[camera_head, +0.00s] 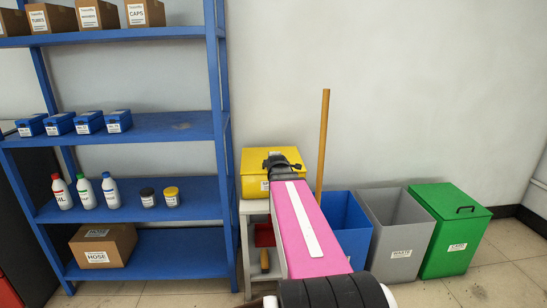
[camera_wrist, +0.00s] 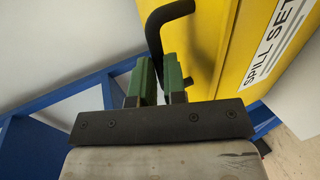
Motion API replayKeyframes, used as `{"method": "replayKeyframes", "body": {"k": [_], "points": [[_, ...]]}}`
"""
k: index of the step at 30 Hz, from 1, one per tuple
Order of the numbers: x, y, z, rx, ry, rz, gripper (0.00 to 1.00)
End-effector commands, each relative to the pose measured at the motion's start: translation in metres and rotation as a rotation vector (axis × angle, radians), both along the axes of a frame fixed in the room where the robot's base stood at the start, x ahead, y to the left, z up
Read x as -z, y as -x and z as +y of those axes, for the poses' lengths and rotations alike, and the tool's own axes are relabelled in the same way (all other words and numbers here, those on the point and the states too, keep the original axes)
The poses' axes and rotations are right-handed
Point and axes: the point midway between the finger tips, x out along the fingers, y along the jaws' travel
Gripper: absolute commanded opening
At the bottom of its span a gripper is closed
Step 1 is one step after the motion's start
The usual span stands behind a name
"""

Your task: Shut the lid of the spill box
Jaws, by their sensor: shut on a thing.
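The yellow spill box (camera_head: 251,167) stands on a grey stand left of the bins. In the wrist view its yellow side (camera_wrist: 235,60) carries a "SPILL SET" label. The lid looks down or nearly down; I cannot tell whether a gap remains. A black bent handle (camera_wrist: 174,12) sticks out from the box. My gripper (camera_head: 276,160) is at the box, and my pink arm hides part of its front and right side.
A blue shelf unit (camera_head: 170,128) with bottles, jars and boxes stands close on the left. A wooden pole (camera_head: 323,140) leans on the wall right of the box. Blue, grey (camera_head: 395,222) and green (camera_head: 455,225) bins stand on the right.

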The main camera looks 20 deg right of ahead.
Motion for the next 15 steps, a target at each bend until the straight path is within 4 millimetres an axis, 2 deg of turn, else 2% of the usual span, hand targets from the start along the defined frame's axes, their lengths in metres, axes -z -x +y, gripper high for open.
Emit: {"method": "replayKeyframes", "body": {"k": [1, 4, 15], "points": [[0.007, 0.0018, 0.0004, 0.001, -0.004, 0.015, 0.0], [0.0115, 0.0025, 0.0006, 0.001, -0.005, 0.019, 0.0], [0.0165, 0.0031, 0.0011, 0.001, -0.007, 0.023, 0.0]]}}
